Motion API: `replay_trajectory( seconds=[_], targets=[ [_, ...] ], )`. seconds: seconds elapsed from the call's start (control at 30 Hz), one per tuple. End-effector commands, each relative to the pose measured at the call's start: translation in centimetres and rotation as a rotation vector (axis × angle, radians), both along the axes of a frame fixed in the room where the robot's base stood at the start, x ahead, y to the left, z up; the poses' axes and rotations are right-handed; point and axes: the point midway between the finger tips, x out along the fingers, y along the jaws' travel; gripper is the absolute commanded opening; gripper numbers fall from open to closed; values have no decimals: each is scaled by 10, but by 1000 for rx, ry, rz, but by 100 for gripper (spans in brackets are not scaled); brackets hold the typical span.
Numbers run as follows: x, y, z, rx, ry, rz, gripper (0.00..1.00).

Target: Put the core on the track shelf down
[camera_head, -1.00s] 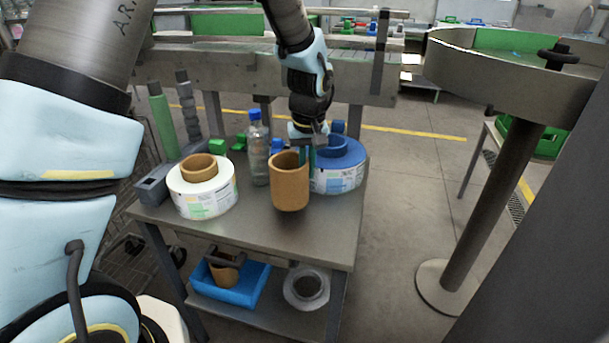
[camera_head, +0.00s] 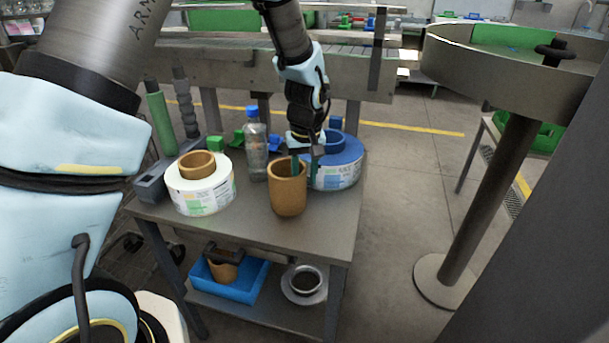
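The brown cardboard core (camera_head: 288,196) stands upright on the grey table top, near its front middle. It appears to rest on the surface. My gripper (camera_head: 305,163) points down at the core's right wall. One teal finger is at the core's mouth and the other is outside, to the right. The fingers look spread apart, with the wall between them. The inner fingertip is hidden in the core. Another brown core (camera_head: 197,164) sits in a white label reel at the left. A third core (camera_head: 223,271) is in a blue bin on the lower shelf.
The white reel (camera_head: 205,192) is left of the core. A blue reel (camera_head: 338,172) is close behind to the right, with a clear bottle (camera_head: 255,150) behind. The table (camera_head: 320,228) is clear in front and right. The blue bin (camera_head: 238,289) is below.

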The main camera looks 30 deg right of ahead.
Motion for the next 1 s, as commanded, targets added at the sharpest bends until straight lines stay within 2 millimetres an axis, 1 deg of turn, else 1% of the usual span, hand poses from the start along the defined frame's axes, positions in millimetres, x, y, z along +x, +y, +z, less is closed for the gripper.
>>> replay_trajectory(
  seconds=[0.13,0.27,0.37,0.6,0.7,0.83,1.0],
  targets=[
    [0,0,2,0,0,0,39],
    [0,-1,11,-3,-2,0,39],
    [-2,0,27,-4,-4,1,39],
    [-8,1,78,-5,-4,0,39],
    [-10,3,96,-5,-3,0,39],
    [-12,3,112,-2,0,0,39],
    [-14,4,122,-1,0,0,39]
  ],
)
